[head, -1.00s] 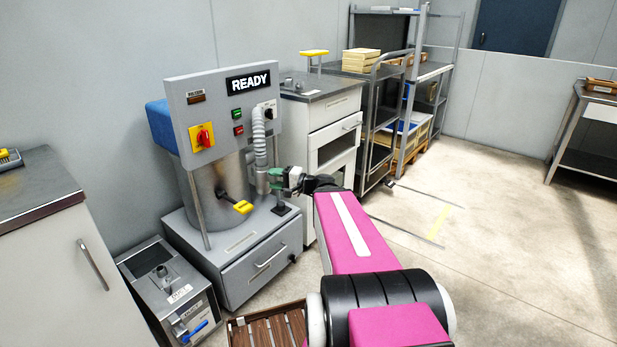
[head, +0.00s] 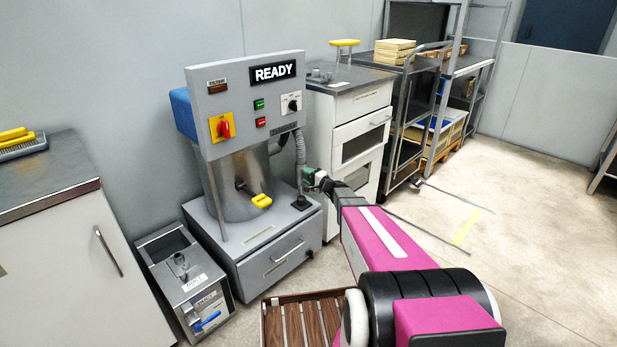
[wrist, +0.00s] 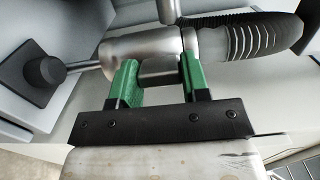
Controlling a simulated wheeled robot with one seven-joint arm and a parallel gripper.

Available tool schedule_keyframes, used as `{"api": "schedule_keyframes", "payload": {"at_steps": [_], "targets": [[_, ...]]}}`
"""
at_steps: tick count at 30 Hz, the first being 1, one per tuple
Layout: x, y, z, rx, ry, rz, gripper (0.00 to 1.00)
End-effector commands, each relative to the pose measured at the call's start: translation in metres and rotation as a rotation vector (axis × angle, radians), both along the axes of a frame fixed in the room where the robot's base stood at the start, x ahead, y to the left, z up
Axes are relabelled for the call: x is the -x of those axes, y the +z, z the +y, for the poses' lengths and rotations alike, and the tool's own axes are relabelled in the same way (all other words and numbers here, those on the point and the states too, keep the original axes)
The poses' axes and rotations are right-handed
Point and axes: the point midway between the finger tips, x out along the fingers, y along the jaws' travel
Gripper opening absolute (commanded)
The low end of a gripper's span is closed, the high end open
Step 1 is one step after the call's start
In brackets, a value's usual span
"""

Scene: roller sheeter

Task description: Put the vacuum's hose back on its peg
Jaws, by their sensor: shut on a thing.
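The vacuum's grey ribbed hose (head: 300,148) hangs beside the lower right corner of the machine's READY panel (head: 250,100). Its upper part is hidden in the head view. My gripper (head: 309,178) is at the hose's lower end, right of the steel drum (head: 236,180). In the wrist view the green fingers of my gripper (wrist: 160,82) are shut on the smooth metal end piece (wrist: 135,50) of the hose. The ribbed part (wrist: 243,38) and a black sleeve run off to the right. I cannot make out the peg for certain.
A black knobbed mount (head: 301,203) stands on the machine's base below my gripper; a rod and the knob (wrist: 45,72) show close by in the wrist view.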

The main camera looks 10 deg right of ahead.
Motion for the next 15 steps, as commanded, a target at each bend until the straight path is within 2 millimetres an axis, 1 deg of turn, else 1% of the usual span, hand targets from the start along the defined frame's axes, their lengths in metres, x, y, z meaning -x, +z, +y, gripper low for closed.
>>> {"api": "schedule_keyframes", "payload": {"at_steps": [5,15], "targets": [[0.000,-0.007,0.000,-0.002,0.001,0.000,0.01],[0.000,-0.037,0.000,-0.003,0.000,0.001,0.01]]}}
